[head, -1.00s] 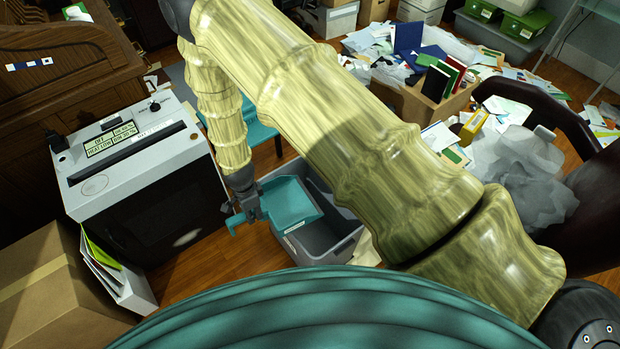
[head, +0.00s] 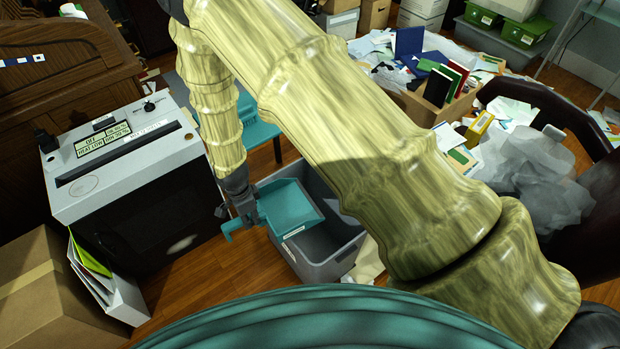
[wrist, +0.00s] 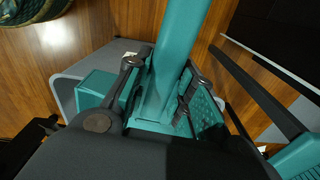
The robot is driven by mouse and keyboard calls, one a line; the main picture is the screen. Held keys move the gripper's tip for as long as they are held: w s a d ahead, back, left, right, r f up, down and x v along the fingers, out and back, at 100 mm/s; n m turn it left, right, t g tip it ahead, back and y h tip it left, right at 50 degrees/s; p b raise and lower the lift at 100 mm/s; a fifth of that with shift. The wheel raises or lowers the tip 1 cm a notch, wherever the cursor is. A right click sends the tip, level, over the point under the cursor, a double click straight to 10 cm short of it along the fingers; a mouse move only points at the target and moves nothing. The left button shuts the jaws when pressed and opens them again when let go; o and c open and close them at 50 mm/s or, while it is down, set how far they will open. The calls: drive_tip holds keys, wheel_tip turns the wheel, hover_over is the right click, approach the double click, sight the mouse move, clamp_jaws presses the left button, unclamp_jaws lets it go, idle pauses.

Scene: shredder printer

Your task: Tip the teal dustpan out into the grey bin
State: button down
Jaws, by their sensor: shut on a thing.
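The teal dustpan (head: 289,208) is over the left part of the grey bin (head: 318,268) in the head view, its pan reaching over the bin's opening. My gripper (head: 246,215) is shut on the dustpan at its handle side. In the wrist view my gripper's fingers (wrist: 158,92) close around the teal handle of the dustpan (wrist: 182,45), and a grey edge of the bin (wrist: 68,90) shows behind. The pan's inside looks empty from the head view, but part of it is hidden. The bin's visible inside is dark, and its right part is hidden by my arm.
A grey shredder (head: 130,150) stands left of the bin, with a cardboard box (head: 45,290) and a white file holder (head: 118,298) in front. A teal seat (head: 257,132) is behind. Papers and a crumpled clear bag (head: 545,170) lie to the right.

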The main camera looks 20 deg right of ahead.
drive_tip(key=shift+r, duration=0.15)
drive_tip(key=shift+r+p, duration=2.15)
drive_tip(key=shift+r, duration=0.7)
